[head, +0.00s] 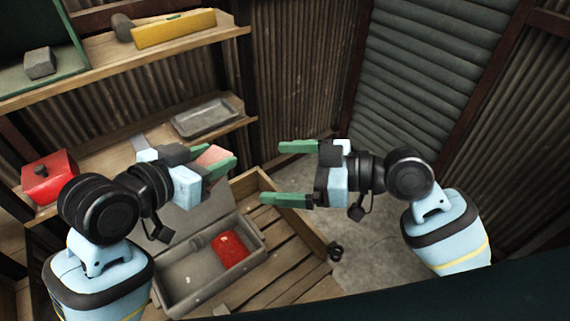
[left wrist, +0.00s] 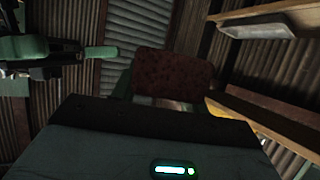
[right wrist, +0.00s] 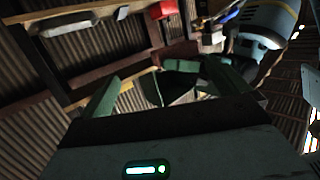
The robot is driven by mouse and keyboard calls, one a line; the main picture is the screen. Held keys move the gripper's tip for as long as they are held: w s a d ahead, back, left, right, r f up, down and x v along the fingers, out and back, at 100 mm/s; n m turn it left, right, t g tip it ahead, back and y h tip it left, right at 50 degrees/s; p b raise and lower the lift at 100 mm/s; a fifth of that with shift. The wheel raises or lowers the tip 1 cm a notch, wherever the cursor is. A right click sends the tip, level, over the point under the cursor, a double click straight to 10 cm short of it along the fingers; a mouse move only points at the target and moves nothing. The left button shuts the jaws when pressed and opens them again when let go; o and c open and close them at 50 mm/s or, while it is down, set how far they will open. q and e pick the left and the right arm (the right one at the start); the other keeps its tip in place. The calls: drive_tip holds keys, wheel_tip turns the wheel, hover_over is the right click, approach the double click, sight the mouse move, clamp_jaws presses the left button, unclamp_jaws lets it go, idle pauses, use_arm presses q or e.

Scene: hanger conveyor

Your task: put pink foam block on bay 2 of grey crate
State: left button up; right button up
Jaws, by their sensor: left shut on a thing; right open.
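The pink foam block (head: 211,155) is held between the green fingers of my left gripper (head: 216,160), above the back of the grey crate. In the left wrist view the block (left wrist: 172,76) looks dark red in shadow, and it hides part of the fingers. The grey crate (head: 188,274) stands below on a slatted wooden surface, with a red block (head: 230,250) in its right part. The bay numbers cannot be read. My right gripper (head: 272,173) is open and empty, to the right of the left one, its fingers pointing left.
Shelves at the left hold a grey tray (head: 206,118), a red box with a black knob (head: 49,177), a yellow item (head: 174,29) and a grey block (head: 40,63). A wooden rim (head: 298,227) borders the slatted surface. Concrete floor shows beyond it.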

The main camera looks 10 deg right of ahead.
drive_tip(key=shift+n+g+y, duration=0.3)
drive_tip(key=shift+n+g, duration=0.3)
drive_tip(key=shift+n, duration=0.1)
drive_tip(key=x, duration=0.4)
drive_tip(key=r+x, duration=0.1)
drive_tip(key=x, duration=0.3)
drive_tip(key=s+r+x, duration=0.1)
drive_tip(key=x, duration=0.3)
drive_tip(key=shift+a, duration=0.3)
drive_tip(key=c, duration=0.7)
use_arm(q)
drive_tip(key=o, duration=1)
drive_tip(key=shift+o, duration=0.2)
